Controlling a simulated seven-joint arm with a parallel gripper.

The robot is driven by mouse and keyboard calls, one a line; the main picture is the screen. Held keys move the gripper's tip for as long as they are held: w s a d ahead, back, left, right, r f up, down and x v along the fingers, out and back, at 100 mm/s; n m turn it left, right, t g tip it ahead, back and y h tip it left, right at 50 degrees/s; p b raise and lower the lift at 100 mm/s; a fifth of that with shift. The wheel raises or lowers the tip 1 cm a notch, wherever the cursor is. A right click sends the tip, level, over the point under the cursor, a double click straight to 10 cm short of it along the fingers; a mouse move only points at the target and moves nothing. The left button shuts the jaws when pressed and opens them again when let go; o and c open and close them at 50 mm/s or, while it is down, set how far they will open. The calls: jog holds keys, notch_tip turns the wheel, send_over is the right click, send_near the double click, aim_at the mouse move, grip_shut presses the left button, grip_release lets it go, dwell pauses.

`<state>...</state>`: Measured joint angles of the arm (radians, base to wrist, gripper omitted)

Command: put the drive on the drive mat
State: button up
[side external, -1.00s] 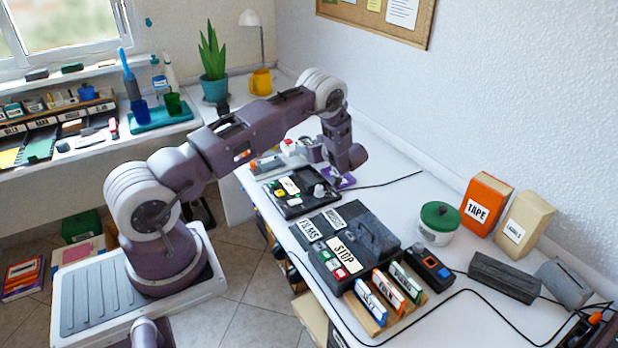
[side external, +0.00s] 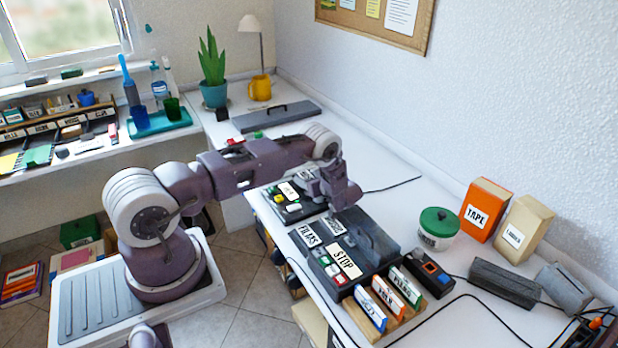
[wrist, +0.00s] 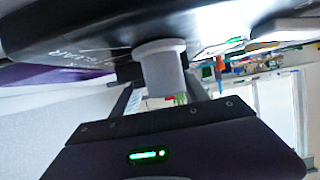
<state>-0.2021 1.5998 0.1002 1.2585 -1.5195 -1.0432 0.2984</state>
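My gripper (side external: 322,192) is low over the black control box (side external: 291,212), which has a white label and small coloured buttons. In the wrist view the fingers (wrist: 162,88) stand apart on either side of the box's pale round knob (wrist: 160,62); whether they press on it is unclear. A purple patch (wrist: 35,76) shows beyond the box and may be the drive mat; my arm hides that spot in the side view. A small dark device with a blue top and orange button (side external: 429,273) may be the drive, but I cannot tell.
A big black case (side external: 375,240) with STOP and FILMS labels is just in front of my gripper. Labelled upright cases stand in a wooden rack (side external: 395,318). A green-lidded tub (side external: 437,232), TAPE box (side external: 485,208) and black cable are on the right. A grey lidded case (side external: 278,117) lies behind.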

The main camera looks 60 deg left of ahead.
jog(key=shift+o, duration=1.1)
